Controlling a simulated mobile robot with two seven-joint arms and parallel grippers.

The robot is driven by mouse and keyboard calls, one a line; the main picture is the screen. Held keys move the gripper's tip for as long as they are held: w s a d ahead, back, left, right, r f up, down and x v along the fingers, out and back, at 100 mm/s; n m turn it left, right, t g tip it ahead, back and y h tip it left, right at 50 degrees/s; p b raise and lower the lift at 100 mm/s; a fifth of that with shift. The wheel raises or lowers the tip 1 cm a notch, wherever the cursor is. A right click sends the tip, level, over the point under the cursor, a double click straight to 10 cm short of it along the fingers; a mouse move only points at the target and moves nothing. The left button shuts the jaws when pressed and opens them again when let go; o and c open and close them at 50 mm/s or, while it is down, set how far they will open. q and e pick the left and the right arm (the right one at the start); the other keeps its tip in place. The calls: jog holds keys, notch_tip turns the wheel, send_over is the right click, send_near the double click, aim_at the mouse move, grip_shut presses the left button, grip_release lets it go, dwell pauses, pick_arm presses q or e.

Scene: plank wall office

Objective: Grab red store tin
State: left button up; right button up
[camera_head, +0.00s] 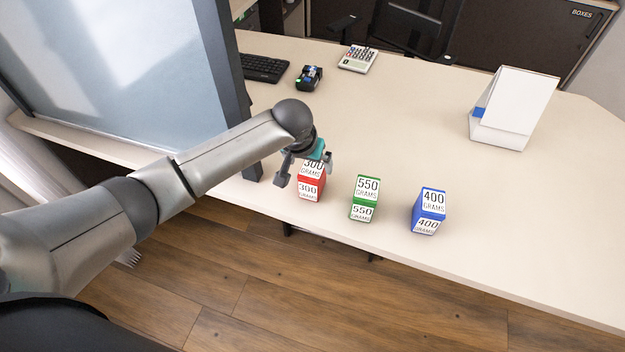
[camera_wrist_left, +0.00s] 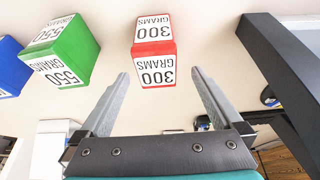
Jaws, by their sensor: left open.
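The red store tin (camera_head: 312,187) with a white "300 GRAMS" label stands on the desk near its front edge. My left gripper (camera_head: 306,172) is just above and behind it in the head view and partly covers its top. In the left wrist view the red tin (camera_wrist_left: 154,49) lies ahead of the open fingers of my left gripper (camera_wrist_left: 160,85), roughly centred between them and with nothing held. My right gripper is not in view.
A green "550 GRAMS" tin (camera_head: 363,199) and a blue "400 GRAMS" tin (camera_head: 428,211) stand to the right on the desk (camera_head: 400,120). A monitor (camera_head: 130,70) stands close on the left. A keyboard (camera_head: 263,68), calculator (camera_head: 357,58) and white calendar (camera_head: 512,106) are farther back.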

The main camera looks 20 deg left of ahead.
aim_at(312, 168)
pick_arm(q)
jog(key=x, duration=0.2)
jog(key=b+x, duration=0.1)
jog(key=x, duration=0.1)
jog(key=shift+s+d, duration=0.2)
jog(key=shift+c, duration=0.2)
grip_shut()
dwell(0.4)
